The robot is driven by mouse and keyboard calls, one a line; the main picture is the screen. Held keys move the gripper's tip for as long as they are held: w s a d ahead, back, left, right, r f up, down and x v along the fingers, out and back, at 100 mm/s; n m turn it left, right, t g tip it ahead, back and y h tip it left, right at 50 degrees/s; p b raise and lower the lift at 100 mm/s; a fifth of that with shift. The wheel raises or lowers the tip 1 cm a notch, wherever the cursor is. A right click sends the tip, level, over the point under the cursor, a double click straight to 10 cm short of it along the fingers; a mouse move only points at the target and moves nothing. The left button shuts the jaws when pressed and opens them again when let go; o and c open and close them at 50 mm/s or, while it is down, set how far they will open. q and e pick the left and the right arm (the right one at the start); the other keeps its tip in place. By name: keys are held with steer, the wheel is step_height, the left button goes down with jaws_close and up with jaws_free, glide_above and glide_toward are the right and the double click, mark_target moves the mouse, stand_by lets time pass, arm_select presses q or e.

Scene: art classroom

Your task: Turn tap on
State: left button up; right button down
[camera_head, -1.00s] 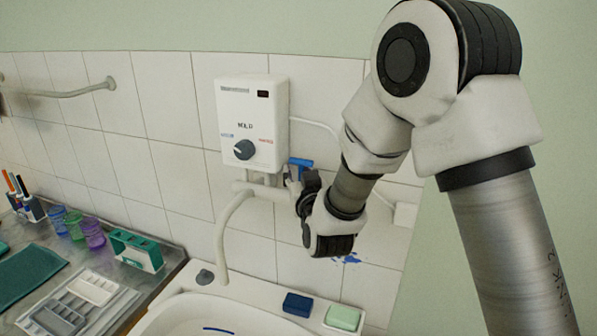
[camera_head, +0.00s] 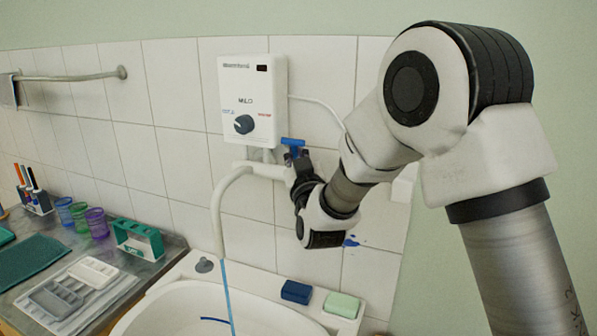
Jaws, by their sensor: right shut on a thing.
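The tap has a blue handle (camera_head: 292,142) under the right side of a white wall-mounted water heater (camera_head: 249,92). Its white curved spout (camera_head: 217,205) reaches down over the sink (camera_head: 165,310). A thin blue stream of water (camera_head: 228,295) runs from the spout's end into the sink. My right gripper (camera_head: 299,165) is at the handle and shut on it; its fingers are small and partly hidden by the wrist. My left gripper is not in view.
A dark blue sponge (camera_head: 296,291) and a green soap bar (camera_head: 342,305) sit on the sink's back ledge. The counter at left holds colored cups (camera_head: 96,222), a green holder (camera_head: 138,238) and a grey palette (camera_head: 57,298). A wall rail (camera_head: 80,78) is at upper left.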

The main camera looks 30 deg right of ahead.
steer(key=c, duration=1.2)
jaws_free()
steer(key=shift+f, duration=0.1)
steer(key=shift+w, duration=0.15)
steer(key=v, duration=1.2)
steer(key=shift+f, duration=0.1)
